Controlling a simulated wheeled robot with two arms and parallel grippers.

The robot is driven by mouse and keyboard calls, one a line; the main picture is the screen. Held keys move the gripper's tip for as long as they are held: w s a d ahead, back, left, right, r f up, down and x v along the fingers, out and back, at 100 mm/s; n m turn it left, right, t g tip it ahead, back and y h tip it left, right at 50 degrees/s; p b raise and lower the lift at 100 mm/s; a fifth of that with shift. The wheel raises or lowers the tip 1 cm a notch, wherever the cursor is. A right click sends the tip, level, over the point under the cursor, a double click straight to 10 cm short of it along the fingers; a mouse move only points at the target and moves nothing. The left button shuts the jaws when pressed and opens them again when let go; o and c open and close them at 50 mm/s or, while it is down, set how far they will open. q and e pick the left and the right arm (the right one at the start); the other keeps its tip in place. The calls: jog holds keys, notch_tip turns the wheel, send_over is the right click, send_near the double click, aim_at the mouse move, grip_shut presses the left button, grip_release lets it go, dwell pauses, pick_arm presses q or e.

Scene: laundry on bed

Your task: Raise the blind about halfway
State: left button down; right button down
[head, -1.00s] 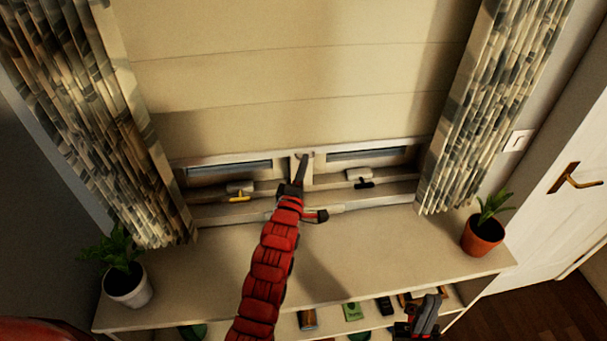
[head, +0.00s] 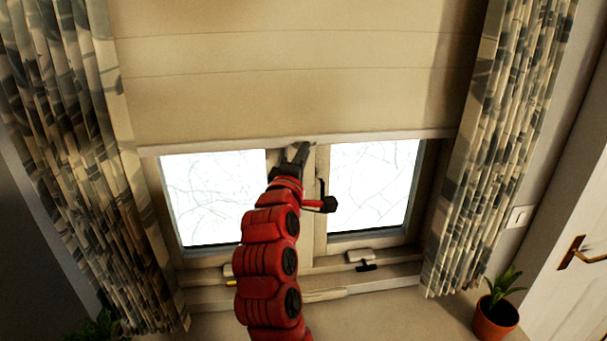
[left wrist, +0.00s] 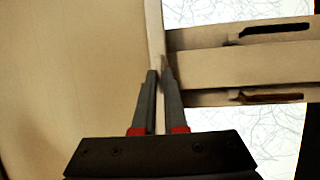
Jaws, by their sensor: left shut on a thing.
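The beige blind (head: 290,85) hangs across the window in the head view, with its pale bottom bar (head: 380,138) above the lower panes. My left gripper (head: 300,152) is at the middle of this bar, shut on it. In the left wrist view, the two dark fingers (left wrist: 162,80) meet the pale bar (left wrist: 155,35), with the blind's fabric (left wrist: 70,70) to the left. The fingers partly hide the gripped spot. My right gripper is not in view.
The window (head: 375,185) shows two bright panes below the bar, with a frame post and handle between them. Patterned curtains (head: 75,150) hang at both sides. A potted plant (head: 497,310) stands at the lower right; a door (head: 565,290) is beyond it.

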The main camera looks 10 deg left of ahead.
pick_arm(q)
jog(key=shift+r, duration=0.5)
jog(key=c, duration=1)
grip_release()
jog(key=shift+o, duration=0.2)
jog(key=s+a+f+b, duration=0.1)
jog(key=s+f+b, duration=0.1)
jog(key=s+b, duration=1.5)
jog(key=shift+a+b, duration=0.2)
jog(key=shift+b, duration=1.7)
